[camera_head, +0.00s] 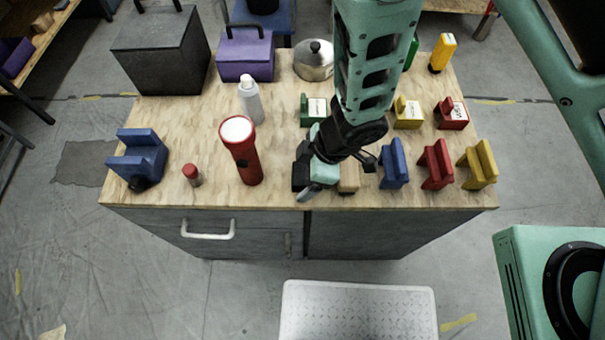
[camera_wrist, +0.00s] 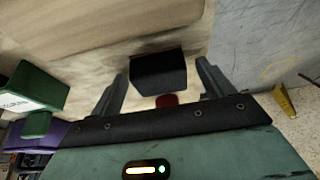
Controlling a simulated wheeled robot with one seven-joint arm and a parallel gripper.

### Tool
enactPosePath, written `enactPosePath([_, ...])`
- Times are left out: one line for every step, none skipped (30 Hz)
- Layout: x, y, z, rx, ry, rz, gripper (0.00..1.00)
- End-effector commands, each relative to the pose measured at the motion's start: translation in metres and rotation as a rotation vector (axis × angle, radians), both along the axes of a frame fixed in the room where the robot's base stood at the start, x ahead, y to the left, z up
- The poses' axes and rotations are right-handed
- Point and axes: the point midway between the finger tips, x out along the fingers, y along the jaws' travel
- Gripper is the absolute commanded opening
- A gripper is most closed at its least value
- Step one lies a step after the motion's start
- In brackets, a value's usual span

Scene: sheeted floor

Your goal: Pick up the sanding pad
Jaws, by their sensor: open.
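A small black block (camera_head: 300,177), which looks like the sanding pad, is at the front of the plywood top, at the left end of my gripper. In the wrist view the black block (camera_wrist: 158,72) sits between the two fingers, with a gap visible on each side. My gripper (camera_wrist: 160,88) is open around it. In the head view my gripper (camera_head: 304,172) is low over the top, near the front edge. Its own body partly hides the block there, and contact with the surface cannot be told.
A tan block (camera_head: 348,175) is right of my gripper, then blue (camera_head: 395,163), red (camera_head: 437,164) and yellow (camera_head: 478,164) blocks. A red flashlight (camera_head: 247,160) stands to the left, with a red-capped item (camera_head: 192,175). A green block (camera_head: 313,108) lies behind.

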Motion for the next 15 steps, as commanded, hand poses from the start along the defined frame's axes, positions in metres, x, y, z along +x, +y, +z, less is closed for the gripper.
enactPosePath([0.0001, 0.0000, 0.0003, 0.000, 0.000, 0.000, 0.80])
enactPosePath([0.0000, -0.0001, 0.0003, 0.000, 0.000, 0.000, 0.80])
enactPosePath([0.0000, -0.0001, 0.0003, 0.000, 0.000, 0.000, 0.72])
enactPosePath([0.0000, -0.0001, 0.0004, 0.000, 0.000, 0.000, 0.63])
enactPosePath([0.0000, -0.0002, 0.0004, 0.000, 0.000, 0.000, 0.55])
enactPosePath([0.0000, -0.0002, 0.0004, 0.000, 0.000, 0.000, 0.44])
enactPosePath([0.0000, -0.0002, 0.0004, 0.000, 0.000, 0.000, 0.35])
enactPosePath([0.0000, -0.0002, 0.0004, 0.000, 0.000, 0.000, 0.32])
enactPosePath([0.0000, -0.0002, 0.0005, 0.000, 0.000, 0.000, 0.32])
enactPosePath([0.0000, -0.0002, 0.0005, 0.000, 0.000, 0.000, 0.32])
enactPosePath([0.0000, -0.0001, 0.0005, 0.000, 0.000, 0.000, 0.28])
enactPosePath([0.0000, -0.0002, 0.0005, 0.000, 0.000, 0.000, 0.28])
enactPosePath([0.0000, -0.0001, 0.0005, 0.000, 0.000, 0.000, 0.28])
enactPosePath([0.0000, -0.0002, 0.0005, 0.000, 0.000, 0.000, 0.28])
enactPosePath([0.0000, -0.0001, 0.0008, 0.000, 0.000, 0.000, 0.28])
